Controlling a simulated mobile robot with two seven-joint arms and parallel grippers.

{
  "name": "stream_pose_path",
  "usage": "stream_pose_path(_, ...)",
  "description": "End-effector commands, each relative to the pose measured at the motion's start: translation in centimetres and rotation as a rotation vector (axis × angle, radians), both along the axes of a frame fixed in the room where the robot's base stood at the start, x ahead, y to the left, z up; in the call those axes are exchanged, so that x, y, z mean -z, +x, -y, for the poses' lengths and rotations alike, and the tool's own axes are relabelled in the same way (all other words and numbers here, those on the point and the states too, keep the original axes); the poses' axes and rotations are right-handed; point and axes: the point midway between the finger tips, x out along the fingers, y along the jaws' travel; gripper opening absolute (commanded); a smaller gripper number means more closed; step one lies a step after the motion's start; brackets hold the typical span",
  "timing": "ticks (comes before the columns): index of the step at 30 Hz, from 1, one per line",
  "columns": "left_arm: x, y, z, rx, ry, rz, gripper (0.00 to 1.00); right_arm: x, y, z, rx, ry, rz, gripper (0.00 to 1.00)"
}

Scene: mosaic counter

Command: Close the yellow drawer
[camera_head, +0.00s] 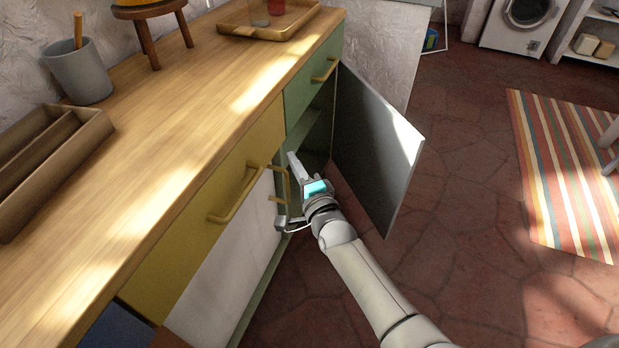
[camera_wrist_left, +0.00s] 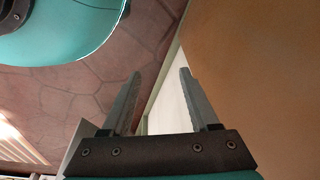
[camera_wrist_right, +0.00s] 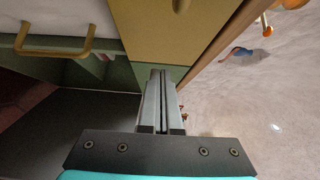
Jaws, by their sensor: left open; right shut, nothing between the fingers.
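The yellow drawer (camera_head: 206,234) is under the wooden counter edge in the head view, with a yellow bar handle (camera_head: 236,198). Its front lies along the counter edge, and I see no clear gap there. It also shows at the top of the right wrist view (camera_wrist_right: 160,32). My right gripper (camera_head: 293,158) is shut and empty, beyond the drawer's far end, near the open cabinet. My left gripper (camera_wrist_left: 157,75) is open with nothing between its fingers. It is outside the head view, beside a brownish-yellow surface that I cannot identify for certain.
A grey cabinet door (camera_head: 375,145) stands open beside my right arm. A green drawer (camera_head: 305,80) is above the open cabinet. A white door (camera_head: 225,275) is below the yellow drawer. A cup (camera_head: 78,72), wooden organizer (camera_head: 90,125) and tray (camera_head: 240,30) stand on the counter (camera_head: 150,150).

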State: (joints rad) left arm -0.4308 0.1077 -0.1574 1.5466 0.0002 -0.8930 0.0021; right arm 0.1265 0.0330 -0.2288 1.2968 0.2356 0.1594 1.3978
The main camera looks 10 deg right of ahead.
Motion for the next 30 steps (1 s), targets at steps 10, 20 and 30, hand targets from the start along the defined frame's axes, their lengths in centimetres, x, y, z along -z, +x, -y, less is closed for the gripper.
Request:
stream_pose_path(10,2.6,-1.7,-1.4,0.004,0.017,-0.006,0.61,-0.1,-3.9,0.8,0.000,-0.001,-0.002,0.00)
stream_pose_path(20,3.9,-2.7,-2.3,0.005,0.024,-0.004,0.61,0.0,-6.2,1.3,0.000,-0.001,0.000,0.00)
stream_pose_path(30,4.0,-2.9,-2.4,0.005,0.025,-0.004,0.61,1.3,-6.8,1.5,-0.001,-0.045,-0.027,0.00)
